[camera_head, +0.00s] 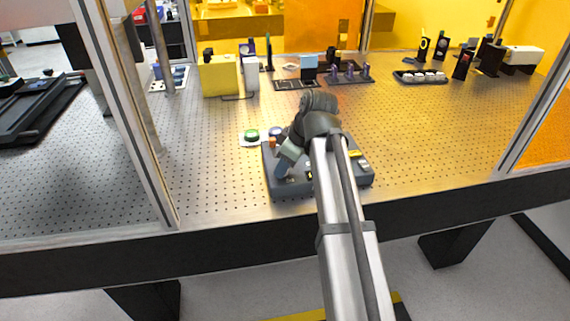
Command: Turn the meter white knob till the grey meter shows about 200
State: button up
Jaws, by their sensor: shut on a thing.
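A dark grey control box (350,181) sits near the front edge of the perforated table, partly hidden behind my arm. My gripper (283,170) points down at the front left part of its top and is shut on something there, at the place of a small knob. The meter white knob itself is hidden by the fingers or too small to make out. The grey meter's face and its reading cannot be seen in this view; my arm covers the middle of the box.
A green button (251,134) on a pale base stands just left of the box. A yellow block (217,76) and optics mounts stand farther back. A metal frame post (128,115) rises at the left. The table right of the box is clear.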

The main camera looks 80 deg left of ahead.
dwell(0.3)
jog(key=o, duration=1)
jog(key=shift+o, duration=0.2)
jog(key=v, duration=1.3)
jog(key=shift+r, duration=0.4)
jog(key=shift+d, duration=0.1)
